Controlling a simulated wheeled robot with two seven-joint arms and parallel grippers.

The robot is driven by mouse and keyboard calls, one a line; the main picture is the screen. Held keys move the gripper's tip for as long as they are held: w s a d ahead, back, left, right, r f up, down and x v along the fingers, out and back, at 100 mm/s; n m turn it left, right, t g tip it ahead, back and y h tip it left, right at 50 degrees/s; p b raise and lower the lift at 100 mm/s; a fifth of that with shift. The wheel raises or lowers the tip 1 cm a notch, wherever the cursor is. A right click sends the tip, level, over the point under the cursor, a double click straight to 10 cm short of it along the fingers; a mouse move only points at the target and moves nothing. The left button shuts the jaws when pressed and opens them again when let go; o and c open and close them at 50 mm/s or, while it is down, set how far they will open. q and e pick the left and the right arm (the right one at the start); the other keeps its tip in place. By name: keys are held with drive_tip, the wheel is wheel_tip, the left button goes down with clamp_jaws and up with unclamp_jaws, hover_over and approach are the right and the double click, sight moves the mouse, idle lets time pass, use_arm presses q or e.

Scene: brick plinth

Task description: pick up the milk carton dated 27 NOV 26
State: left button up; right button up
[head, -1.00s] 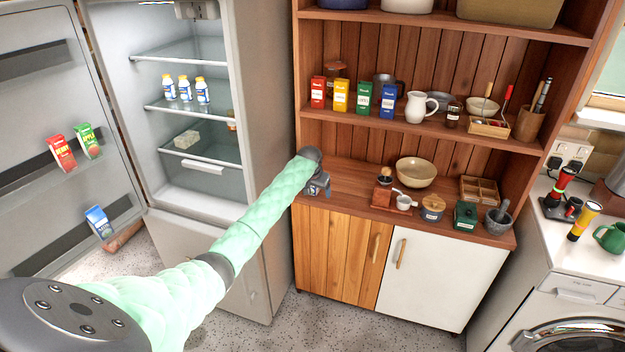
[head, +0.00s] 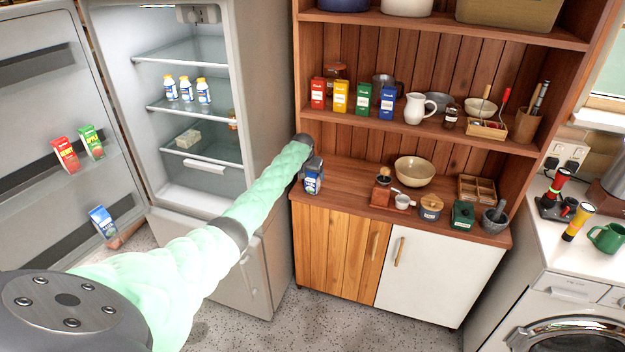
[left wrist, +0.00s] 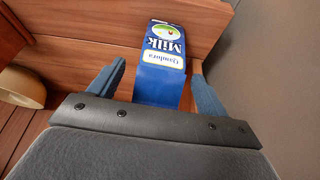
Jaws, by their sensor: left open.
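A blue milk carton (head: 313,183) with a white label stands at the left end of the wooden counter, just below my left gripper (head: 311,165). In the left wrist view the carton (left wrist: 162,58) lies between the two blue fingers of the left gripper (left wrist: 158,72). Its "Milk" lettering shows upside down, and no date is readable. The fingers are open on either side of it, with a gap visible at the left finger. Another blue carton (head: 102,221) stands tilted in the fridge door's lower shelf; its print is too small to read. My right gripper is out of view.
Red (head: 318,92), yellow (head: 340,96), green (head: 363,98) and blue boxes (head: 387,101) stand on the shelf above. A bowl (head: 415,171) and a grinder (head: 382,190) stand right of the carton. The open fridge's side wall (head: 265,130) is close on the left.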

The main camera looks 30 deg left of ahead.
use_arm(q)
drive_tip(key=shift+x, duration=1.3)
drive_tip(key=c, duration=1.3)
drive_tip(key=shift+r, duration=0.1)
